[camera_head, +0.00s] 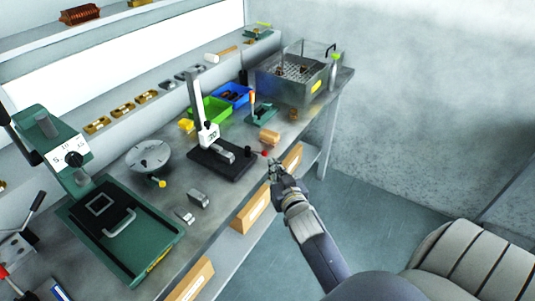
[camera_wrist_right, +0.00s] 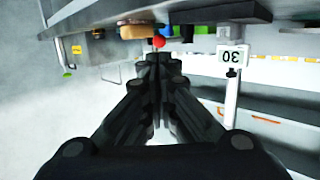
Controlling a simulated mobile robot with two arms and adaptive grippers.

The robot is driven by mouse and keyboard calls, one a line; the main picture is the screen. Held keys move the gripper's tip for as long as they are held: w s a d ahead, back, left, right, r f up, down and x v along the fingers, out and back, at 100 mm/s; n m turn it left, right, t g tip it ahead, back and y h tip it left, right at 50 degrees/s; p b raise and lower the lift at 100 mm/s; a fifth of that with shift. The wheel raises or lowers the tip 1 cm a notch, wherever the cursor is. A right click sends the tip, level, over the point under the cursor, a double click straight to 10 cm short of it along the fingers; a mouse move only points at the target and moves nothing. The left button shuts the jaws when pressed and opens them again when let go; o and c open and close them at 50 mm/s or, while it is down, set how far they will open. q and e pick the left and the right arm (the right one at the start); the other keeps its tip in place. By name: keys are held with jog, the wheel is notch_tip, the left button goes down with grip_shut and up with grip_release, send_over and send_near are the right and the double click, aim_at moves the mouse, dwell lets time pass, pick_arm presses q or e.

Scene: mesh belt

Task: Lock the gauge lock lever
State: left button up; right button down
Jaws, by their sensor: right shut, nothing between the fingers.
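The height gauge has a white upright column (camera_head: 196,98), a small display reading about 20 (camera_head: 210,135) and a black base (camera_head: 224,159). Its display (camera_wrist_right: 235,55) appears upside down in the right wrist view. A red ball knob (camera_head: 265,153), seemingly the lock lever's end, sits at the right end of the base; it also shows in the right wrist view (camera_wrist_right: 159,42). The lever's arm is mostly hidden. My right gripper (camera_head: 272,165) is shut and empty at the bench's front edge, its fingertips close to the red knob; contact cannot be told. My left gripper is out of view.
A tan block (camera_head: 269,136) lies just behind the knob. Green (camera_head: 212,110) and blue (camera_head: 234,94) bins stand behind the gauge. A metal block (camera_head: 199,200) and a round grey plate (camera_head: 148,157) are to the left.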

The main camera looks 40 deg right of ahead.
aim_at(257, 152)
jog(key=p+x, duration=0.1)
jog(key=x, duration=0.6)
jog(key=shift+w, duration=0.15)
jog(key=shift+f, duration=0.1)
jog(key=shift+w+d, duration=0.1)
jog(key=shift+w, duration=0.05)
